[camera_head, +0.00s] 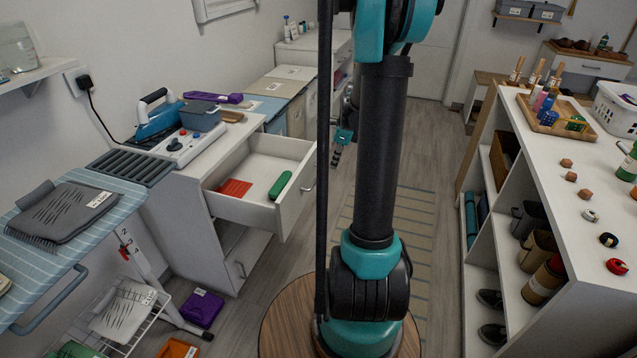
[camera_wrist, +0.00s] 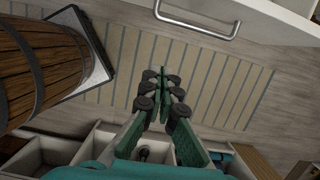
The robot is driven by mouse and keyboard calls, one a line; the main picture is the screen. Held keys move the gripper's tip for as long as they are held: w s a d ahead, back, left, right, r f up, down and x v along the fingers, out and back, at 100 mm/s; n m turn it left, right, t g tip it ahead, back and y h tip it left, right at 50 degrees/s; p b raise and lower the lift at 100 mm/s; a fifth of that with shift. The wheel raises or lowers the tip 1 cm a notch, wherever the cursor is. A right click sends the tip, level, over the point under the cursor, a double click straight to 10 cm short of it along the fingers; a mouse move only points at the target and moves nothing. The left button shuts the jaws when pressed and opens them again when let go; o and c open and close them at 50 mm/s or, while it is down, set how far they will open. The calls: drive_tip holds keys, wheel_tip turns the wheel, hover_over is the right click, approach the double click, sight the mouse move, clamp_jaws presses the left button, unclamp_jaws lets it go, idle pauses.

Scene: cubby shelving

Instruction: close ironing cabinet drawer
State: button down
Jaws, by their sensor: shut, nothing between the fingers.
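The white ironing cabinet (camera_head: 190,205) stands at the left in the head view, with an iron on its top. Its upper drawer (camera_head: 297,205) is pulled out, holding a red item (camera_head: 234,187) and a green item (camera_head: 281,185). My gripper (camera_head: 342,137) is beyond the drawer, to its upper right, partly hidden by my arm. In the wrist view my gripper (camera_wrist: 160,82) is shut and empty over the floor. A white front with a metal bar handle (camera_wrist: 200,22) shows at the top of that view, apart from the fingers; it looks like the drawer's.
An ironing board (camera_head: 75,230) stands at the left, with a wire rack (camera_head: 120,315) below. A purple box (camera_head: 203,308) lies on the floor. White cubby shelving (camera_head: 535,240) fills the right. A striped mat (camera_head: 410,225) covers the clear aisle between.

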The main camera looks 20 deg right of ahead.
drive_tip(key=w+a+f, duration=0.2)
drive_tip(key=f, duration=0.3)
drive_tip(key=w+a+f, duration=0.1)
drive_tip(key=a+f, duration=0.1)
drive_tip(key=f, duration=0.3)
drive_tip(key=shift+w+a+f, duration=0.35)
drive_tip(key=shift+w+a, duration=0.05)
drive_tip(key=shift+a, duration=0.1)
drive_tip(key=w+a, duration=0.9)
drive_tip(key=a, duration=0.3)
drive_tip(key=w+a, duration=0.9)
drive_tip(key=a, duration=0.3)
drive_tip(key=shift+a, duration=0.35)
drive_tip(key=shift+r, duration=0.1)
